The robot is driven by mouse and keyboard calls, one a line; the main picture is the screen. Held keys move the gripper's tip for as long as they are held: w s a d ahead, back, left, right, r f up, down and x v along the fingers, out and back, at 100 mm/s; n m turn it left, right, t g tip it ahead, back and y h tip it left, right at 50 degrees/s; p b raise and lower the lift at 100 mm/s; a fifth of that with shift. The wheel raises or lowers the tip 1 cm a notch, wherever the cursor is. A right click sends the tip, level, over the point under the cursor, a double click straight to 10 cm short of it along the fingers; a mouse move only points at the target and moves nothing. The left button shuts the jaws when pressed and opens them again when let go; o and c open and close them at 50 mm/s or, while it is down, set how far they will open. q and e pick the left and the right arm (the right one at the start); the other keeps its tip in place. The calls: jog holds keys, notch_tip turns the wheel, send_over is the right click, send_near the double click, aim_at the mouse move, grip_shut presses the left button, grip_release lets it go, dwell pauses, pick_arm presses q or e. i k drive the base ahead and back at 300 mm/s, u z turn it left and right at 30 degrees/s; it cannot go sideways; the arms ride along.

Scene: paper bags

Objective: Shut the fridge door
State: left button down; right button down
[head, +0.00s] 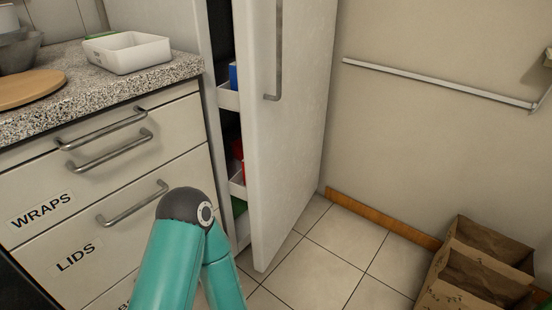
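The fridge door (288,130) is white and stands partly open in the middle of the head view, with a vertical grey handle (278,60) on its face. Through the gap to its left, white door shelves (229,96) with blue and red items show against the dark inside of the fridge. A teal arm of mine with a dark joint rises from the bottom, in front of the drawers and left of the door's lower edge. Neither gripper can be made out in this view.
A speckled counter (160,80) with a white tray (127,52) and a round wooden board (28,88) is at left, above labelled drawers (100,165). Brown paper bags (480,262) stand at lower right. A wall rail (440,84) runs at right. The tiled floor (330,255) between is clear.

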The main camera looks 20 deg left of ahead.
aim_at(284, 49)
jog(key=u, duration=1.6)
jog(key=i, duration=0.1)
jog(key=z, duration=3)
jog(key=k, duration=0.95)
jog(key=u, duration=1)
jog(key=i, duration=0.85)
jog(key=u, duration=0.1)
